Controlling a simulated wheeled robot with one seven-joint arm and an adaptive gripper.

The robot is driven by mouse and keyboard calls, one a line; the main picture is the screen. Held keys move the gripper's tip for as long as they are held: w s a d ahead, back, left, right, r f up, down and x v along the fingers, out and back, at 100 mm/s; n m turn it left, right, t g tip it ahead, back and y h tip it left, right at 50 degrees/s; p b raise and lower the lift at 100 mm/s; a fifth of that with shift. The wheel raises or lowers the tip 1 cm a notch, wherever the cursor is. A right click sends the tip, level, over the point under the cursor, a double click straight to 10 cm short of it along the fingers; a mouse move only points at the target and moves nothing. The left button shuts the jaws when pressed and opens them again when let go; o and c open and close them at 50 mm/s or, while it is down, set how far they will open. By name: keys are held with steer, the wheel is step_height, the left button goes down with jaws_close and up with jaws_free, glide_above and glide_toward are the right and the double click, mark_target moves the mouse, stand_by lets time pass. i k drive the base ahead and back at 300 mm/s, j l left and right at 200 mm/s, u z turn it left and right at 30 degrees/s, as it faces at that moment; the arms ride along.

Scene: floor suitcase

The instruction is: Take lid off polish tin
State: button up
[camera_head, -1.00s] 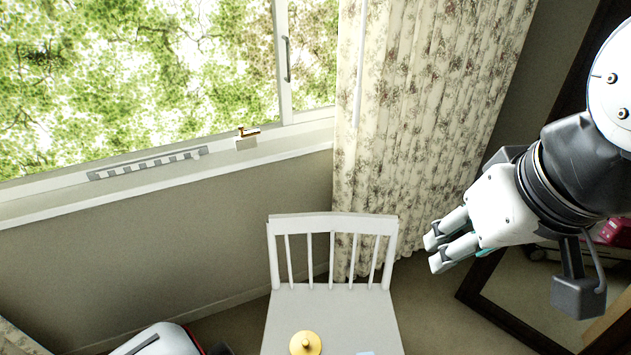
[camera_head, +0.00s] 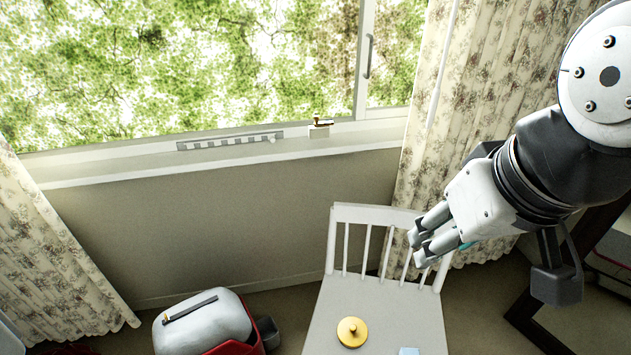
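A round yellow tin (camera_head: 351,332) with a knob on top sits on the seat of the white chair (camera_head: 328,300), near the bottom of the head view; it appears to be the polish tin with its lid on. My gripper (camera_head: 416,252) is above and to the right of the tin, in front of the chair's backrest in the picture, and apart from the tin. Its two fingers lie close together, and I see nothing between them. Whether they fully meet is unclear.
A light blue item (camera_head: 409,351) lies on the seat right of the tin, cut by the frame edge. A grey and red case (camera_head: 203,325) stands on the floor at left. A dark-framed mirror (camera_head: 545,318) leans at right. Curtains and a window are behind.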

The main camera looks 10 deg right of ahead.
mark_target(352, 331)
steer(key=j+z, duration=0.2)
steer(key=j, duration=0.5)
steer(key=k+j+z, duration=0.15)
steer(key=j, duration=0.55)
steer(key=j+z, duration=0.2)
steer(key=j, duration=0.5)
